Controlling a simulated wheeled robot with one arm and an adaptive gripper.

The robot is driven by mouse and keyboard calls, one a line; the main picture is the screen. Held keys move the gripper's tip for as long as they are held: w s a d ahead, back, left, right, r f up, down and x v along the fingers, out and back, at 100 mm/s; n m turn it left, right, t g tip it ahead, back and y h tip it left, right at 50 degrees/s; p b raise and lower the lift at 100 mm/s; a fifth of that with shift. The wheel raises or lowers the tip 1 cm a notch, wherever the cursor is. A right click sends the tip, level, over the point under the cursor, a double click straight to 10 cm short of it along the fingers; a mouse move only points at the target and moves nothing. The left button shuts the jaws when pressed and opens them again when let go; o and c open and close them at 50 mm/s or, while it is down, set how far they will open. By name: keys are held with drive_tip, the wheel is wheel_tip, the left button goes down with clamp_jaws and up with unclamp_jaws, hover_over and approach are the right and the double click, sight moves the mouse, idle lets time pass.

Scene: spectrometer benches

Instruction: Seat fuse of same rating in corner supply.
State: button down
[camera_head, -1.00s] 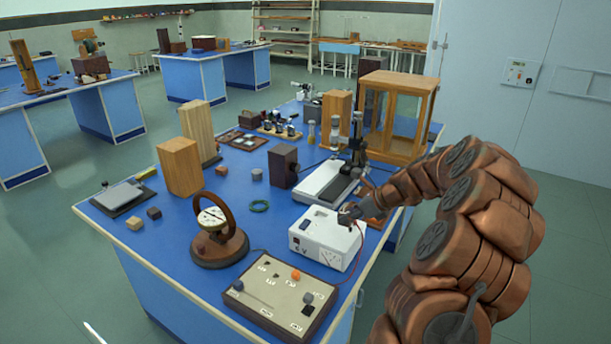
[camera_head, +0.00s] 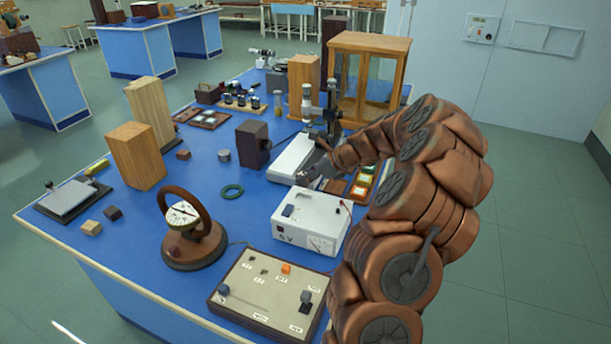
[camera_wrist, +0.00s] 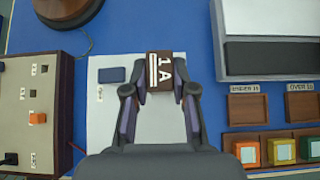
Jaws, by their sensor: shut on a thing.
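The power supply is a white box marked "6 V" (camera_head: 306,228) at the near right part of the bench. In the wrist view its pale top (camera_wrist: 112,118) lies below my gripper, with a dark blue block (camera_wrist: 111,75) on it. My gripper (camera_wrist: 160,72) is shut on a small dark brown fuse marked "1A" (camera_wrist: 159,85), held between both fingertips. In the head view my gripper (camera_head: 316,178) is above the bench just behind the supply. The fuse is too small to make out there, and the fuse seat cannot be made out.
Brown trays (camera_wrist: 248,109) labelled "UNDER 1A" and "OVER 1A" lie right of the supply in the wrist view, by coloured squares (camera_wrist: 283,151). A control panel (camera_head: 266,292) and a round dial instrument (camera_head: 192,230) stand in front and left. A glass-sided wooden cabinet (camera_head: 369,45) stands behind.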

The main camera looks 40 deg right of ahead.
sight(309, 184)
drive_tip(key=shift+f+b, duration=1.4)
drive_tip(key=shift+f, duration=0.35)
drive_tip(key=shift+f+b, duration=0.3)
drive_tip(key=shift+f, duration=1)
drive_tip(key=c, duration=0.9)
unclamp_jaws()
drive_tip(key=shift+f, duration=0.1)
drive_tip(key=shift+o, duration=0.2)
drive_tip(key=shift+s, duration=0.1)
drive_tip(key=v, duration=1.2)
